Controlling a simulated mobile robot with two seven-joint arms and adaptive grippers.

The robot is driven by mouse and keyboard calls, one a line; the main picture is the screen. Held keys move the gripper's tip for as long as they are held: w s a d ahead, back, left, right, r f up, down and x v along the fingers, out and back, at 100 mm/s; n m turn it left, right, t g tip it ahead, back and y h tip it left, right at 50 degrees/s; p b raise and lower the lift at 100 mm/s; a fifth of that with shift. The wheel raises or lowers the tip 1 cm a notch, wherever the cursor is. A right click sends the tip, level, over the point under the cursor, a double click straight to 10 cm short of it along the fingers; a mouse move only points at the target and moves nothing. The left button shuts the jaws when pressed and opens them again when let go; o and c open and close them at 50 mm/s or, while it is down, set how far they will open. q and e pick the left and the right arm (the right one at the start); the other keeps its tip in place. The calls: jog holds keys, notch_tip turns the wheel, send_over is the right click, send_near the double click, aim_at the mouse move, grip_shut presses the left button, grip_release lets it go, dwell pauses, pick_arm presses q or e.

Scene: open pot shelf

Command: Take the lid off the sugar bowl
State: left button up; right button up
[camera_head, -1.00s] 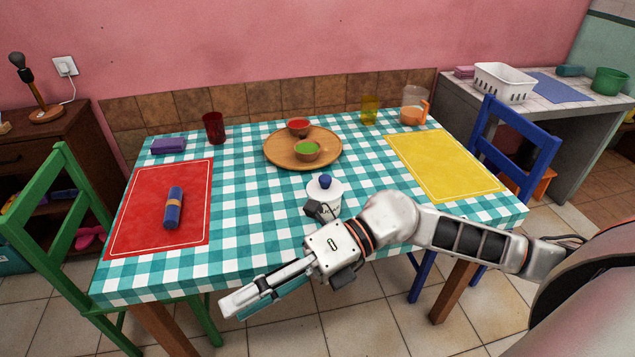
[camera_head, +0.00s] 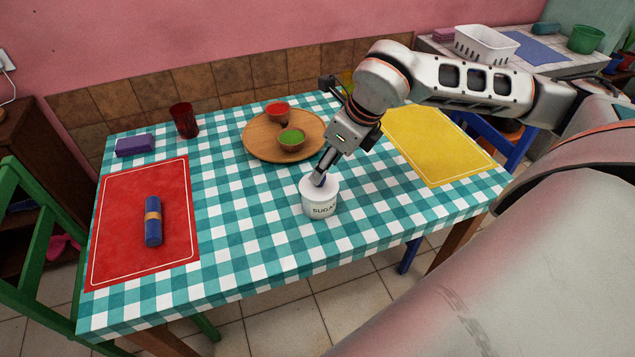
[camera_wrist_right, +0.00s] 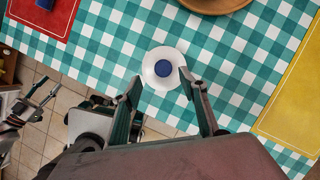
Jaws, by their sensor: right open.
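The white sugar bowl (camera_head: 320,205), with "SUGAR" lettering on its side, stands upright near the front middle of the table. Its white lid (camera_wrist_right: 161,66) is on the bowl, with a round blue knob (camera_wrist_right: 164,68) at the centre. My right gripper (camera_head: 318,180) points down at the lid from above. In the right wrist view, my right gripper (camera_wrist_right: 160,78) is open, its two fingertips on either side of the knob with gaps between. In the head view the fingers partly hide the knob. My left gripper is not seen in the head view.
A yellow mat (camera_head: 440,150) is right, a red mat (camera_head: 120,230) left with a blue napkin roll (camera_head: 153,222). The checked cloth around the sugar bowl is clear.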

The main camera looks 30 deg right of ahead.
aim_at(329, 187)
jog(key=x, duration=0.4)
jog(key=shift+w+d+f, duration=0.15)
jog(key=shift+w+f, duration=0.15)
jog(key=shift+w, duration=0.15)
jog(key=c, duration=1.2)
jog(key=shift+r, duration=0.1)
